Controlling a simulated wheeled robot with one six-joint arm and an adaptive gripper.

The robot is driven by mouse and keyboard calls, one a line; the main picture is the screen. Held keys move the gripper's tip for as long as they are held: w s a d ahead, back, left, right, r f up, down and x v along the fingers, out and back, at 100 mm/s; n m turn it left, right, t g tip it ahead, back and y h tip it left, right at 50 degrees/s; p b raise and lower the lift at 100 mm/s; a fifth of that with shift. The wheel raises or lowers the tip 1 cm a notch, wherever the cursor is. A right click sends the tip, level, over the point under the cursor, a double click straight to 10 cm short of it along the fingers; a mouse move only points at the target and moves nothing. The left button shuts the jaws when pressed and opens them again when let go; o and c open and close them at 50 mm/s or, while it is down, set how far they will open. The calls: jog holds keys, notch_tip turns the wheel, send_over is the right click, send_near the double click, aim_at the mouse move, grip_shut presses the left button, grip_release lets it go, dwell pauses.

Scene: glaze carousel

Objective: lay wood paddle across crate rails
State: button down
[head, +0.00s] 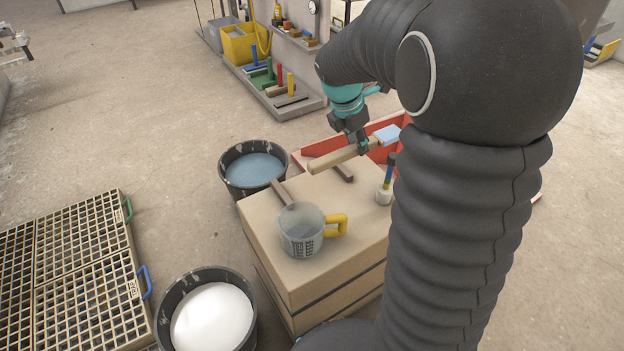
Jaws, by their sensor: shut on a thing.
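My gripper (363,148) is shut on the wood paddle (334,160), a pale bar with a light-blue end (387,135) at its right. The paddle slants from lower left to upper right and appears held above the far part of the wooden crate (318,283). Two narrow bars, seemingly the crate rails, lie on the crate top: a brown left rail (281,192) and a darker right rail (344,172). The paddle passes over the right rail's far part in this view. I cannot tell whether it touches either rail.
A clear measuring jug (301,232) with a yellow handle and a blue-handled brush (385,190) stand on the crate. Buckets of blue (253,170) and white (212,318) liquid stand left of it. A red tray (310,155) is behind; slatted grids (75,265) lie far left.

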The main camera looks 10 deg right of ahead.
jog(key=shift+w+a+f, duration=0.1)
jog(key=shift+a+f, duration=0.1)
jog(key=shift+f, duration=0.45)
send_over(310, 183)
notch_tip(310, 183, down, 7)
jog(key=shift+f+b, duration=0.5)
jog(key=shift+f, duration=1.35)
jog(key=shift+f, duration=0.15)
jog(key=c, duration=0.9)
grip_release()
